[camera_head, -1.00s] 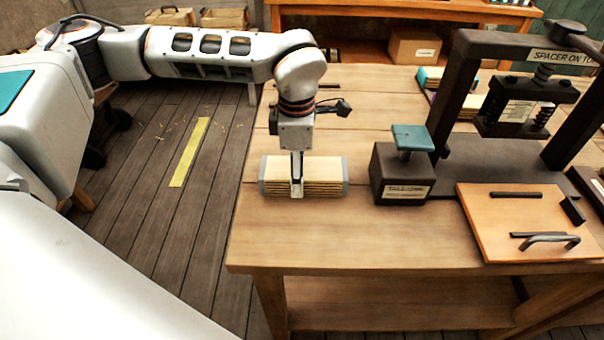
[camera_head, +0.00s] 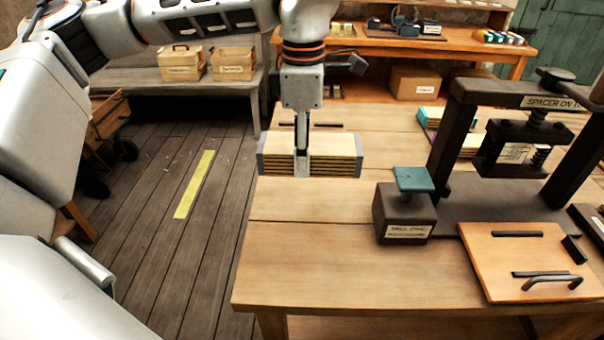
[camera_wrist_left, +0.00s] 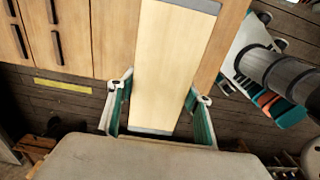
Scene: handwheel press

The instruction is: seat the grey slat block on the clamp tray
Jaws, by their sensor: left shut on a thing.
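The grey slat block (camera_head: 337,152) is a stack of pale wooden slats with grey end caps. My left gripper (camera_head: 302,165) points down and is shut across its middle, holding it level above the left part of the table. The wrist view shows the block (camera_wrist_left: 172,60) lengthwise between the gripper's two fingers (camera_wrist_left: 160,92). I take the orange-brown board (camera_head: 505,262) with black bars and a metal handle, at the table's right front, for the clamp tray. No block lies on it.
A dark box with a teal pad (camera_head: 414,180) stands between the block and the tray. The dark press frame (camera_head: 455,125) rises behind the tray, labelled "SPACER ON". The table's left front (camera_head: 310,260) is clear. A cardboard box (camera_head: 414,84) sits farther back.

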